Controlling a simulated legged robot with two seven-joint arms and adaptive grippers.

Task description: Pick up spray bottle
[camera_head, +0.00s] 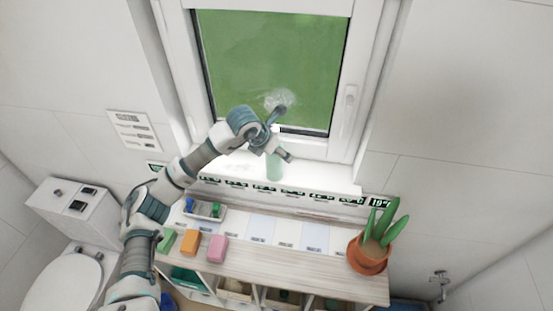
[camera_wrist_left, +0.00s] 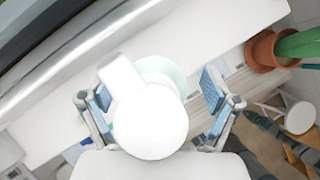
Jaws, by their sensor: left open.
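The spray bottle (camera_head: 274,168) has a pale green body and stands upright on the white window sill (camera_head: 325,180). In the left wrist view its white spray head (camera_wrist_left: 150,122) fills the middle, with a little of the pale green body (camera_wrist_left: 165,72) behind it. My left gripper (camera_head: 281,134) is open at the height of the bottle's top, and it partly hides that top in the head view. In the left wrist view the blue-padded fingers of my left gripper (camera_wrist_left: 156,98) are spread on either side of the bottle, with gaps on both sides. My right gripper is in neither view.
A potted cactus (camera_head: 370,252) stands at the right end of the wooden counter (camera_head: 310,262). Green, orange (camera_head: 190,243) and pink (camera_head: 218,248) blocks and a small tray (camera_head: 188,222) are at its left. The window (camera_head: 270,60) rises behind the sill.

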